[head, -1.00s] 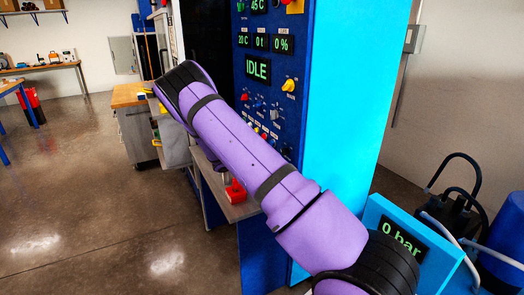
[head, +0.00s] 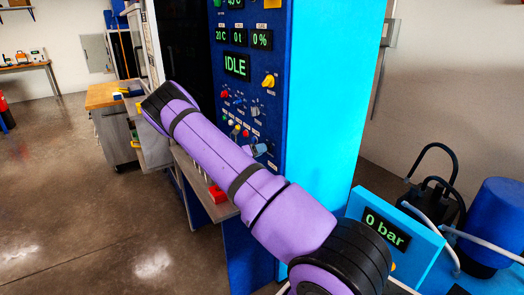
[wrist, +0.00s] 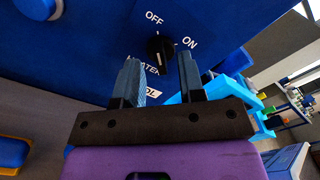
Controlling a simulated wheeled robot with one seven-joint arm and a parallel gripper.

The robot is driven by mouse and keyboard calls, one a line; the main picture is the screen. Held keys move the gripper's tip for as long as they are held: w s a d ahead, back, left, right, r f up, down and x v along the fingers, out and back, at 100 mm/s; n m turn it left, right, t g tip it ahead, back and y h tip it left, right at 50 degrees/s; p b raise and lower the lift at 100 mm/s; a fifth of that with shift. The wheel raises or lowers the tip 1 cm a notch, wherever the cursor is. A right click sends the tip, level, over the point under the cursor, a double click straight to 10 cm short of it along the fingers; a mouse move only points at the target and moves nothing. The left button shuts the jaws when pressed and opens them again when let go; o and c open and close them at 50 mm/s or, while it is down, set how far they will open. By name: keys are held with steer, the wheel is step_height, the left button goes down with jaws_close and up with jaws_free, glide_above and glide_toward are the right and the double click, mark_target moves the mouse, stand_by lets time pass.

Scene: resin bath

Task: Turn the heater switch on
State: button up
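In the wrist view a black rotary switch (wrist: 159,48) sits on a blue panel, with "OFF" printed above it and "ON" to its right. Its white mark points up, toward "OFF". The label below it is partly covered by my fingers and I cannot read it whole. My gripper (wrist: 161,78) is open and empty, its two grey-blue fingers on either side below the knob, apparently not touching it. In the head view my purple arm covers the lower part of the blue control panel (head: 238,95). A grey-blue shape beside the arm there may be my fingertips.
The panel carries several small coloured knobs, a yellow knob (head: 269,80) and an "IDLE" display (head: 237,66). A red object (head: 217,194) rests on a ledge below. A "0 bar" display (head: 384,229) and blue tank (head: 493,223) stand at right. Open floor lies left.

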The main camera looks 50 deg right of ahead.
steer(key=shift+s+d, duration=0.2)
steer(key=shift+d, duration=0.45)
jaws_close()
steer(key=shift+m, duration=0.4)
steer(key=shift+s+m, duration=0.1)
steer(key=shift+m, duration=8.5)
